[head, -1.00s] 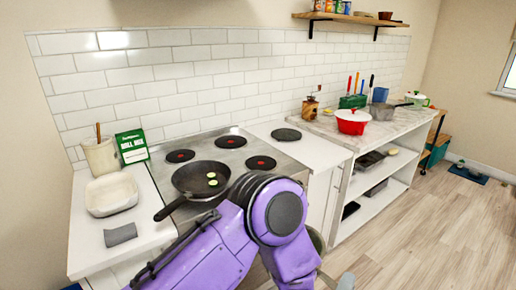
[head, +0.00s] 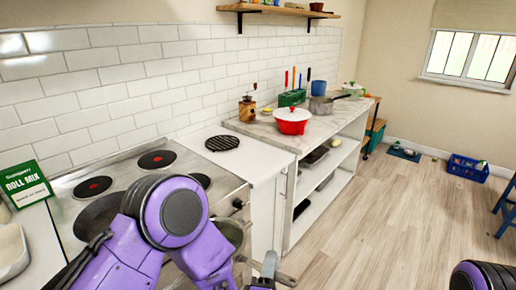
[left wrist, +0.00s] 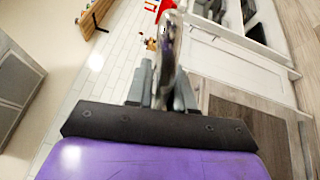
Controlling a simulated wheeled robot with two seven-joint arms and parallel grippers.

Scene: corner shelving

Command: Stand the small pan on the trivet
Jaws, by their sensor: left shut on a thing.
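The trivet (head: 222,143) is a flat black round on the white counter just right of the stove, with nothing on it. My left gripper (head: 264,274) is low in front of the stove and counter, shut on the handle of the small pan (head: 232,232). The pan is mostly hidden behind my purple left arm. It hangs in front of the stove's right front edge, below the trivet's level. In the left wrist view the shut fingers (left wrist: 164,92) have the metal handle (left wrist: 169,50) between them. My right gripper is out of view.
The stove (head: 128,178) carries a dark frying pan (head: 92,216), partly behind my arm. A red pot (head: 291,122) and a grey saucepan (head: 320,106) stand on the marble counter further right.

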